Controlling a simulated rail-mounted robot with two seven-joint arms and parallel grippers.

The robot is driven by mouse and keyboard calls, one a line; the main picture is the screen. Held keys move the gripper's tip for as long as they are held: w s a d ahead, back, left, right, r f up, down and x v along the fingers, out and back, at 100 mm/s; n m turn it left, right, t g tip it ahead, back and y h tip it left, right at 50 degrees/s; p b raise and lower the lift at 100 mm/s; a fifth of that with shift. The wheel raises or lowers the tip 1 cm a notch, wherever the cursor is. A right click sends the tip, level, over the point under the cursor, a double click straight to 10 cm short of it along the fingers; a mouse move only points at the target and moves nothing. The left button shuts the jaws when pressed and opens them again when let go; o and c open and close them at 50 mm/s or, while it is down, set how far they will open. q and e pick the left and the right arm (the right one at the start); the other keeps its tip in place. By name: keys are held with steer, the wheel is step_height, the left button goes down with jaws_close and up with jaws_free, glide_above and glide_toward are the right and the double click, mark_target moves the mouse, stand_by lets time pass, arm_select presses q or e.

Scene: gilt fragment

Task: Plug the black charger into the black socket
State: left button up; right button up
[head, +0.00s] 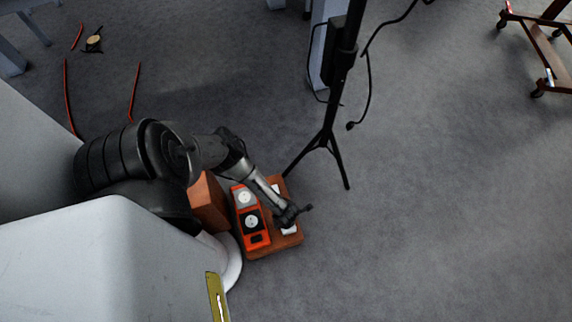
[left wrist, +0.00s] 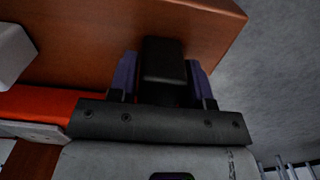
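My left gripper (head: 298,211) is over the right part of a wooden board on the floor. In the left wrist view, a black block that looks like the black charger (left wrist: 164,62) sits between its two fingers (left wrist: 163,80), which press close on both sides. The wooden board (left wrist: 80,45) is behind it. In the head view, an orange power strip (head: 261,239) lies on the board, left of the gripper. My right gripper is out of view.
A white block (head: 289,230) lies on the board beside the gripper, and another (head: 275,188) is farther back. A wooden block (head: 207,203) stands left of the strip. A black tripod stand (head: 330,140) rises behind the board.

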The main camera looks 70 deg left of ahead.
arm_select(q)
steer(key=c, duration=0.5)
steer(key=shift+r, duration=0.1)
steer(key=shift+r+p, duration=8.7)
steer(key=shift+r, duration=5.15)
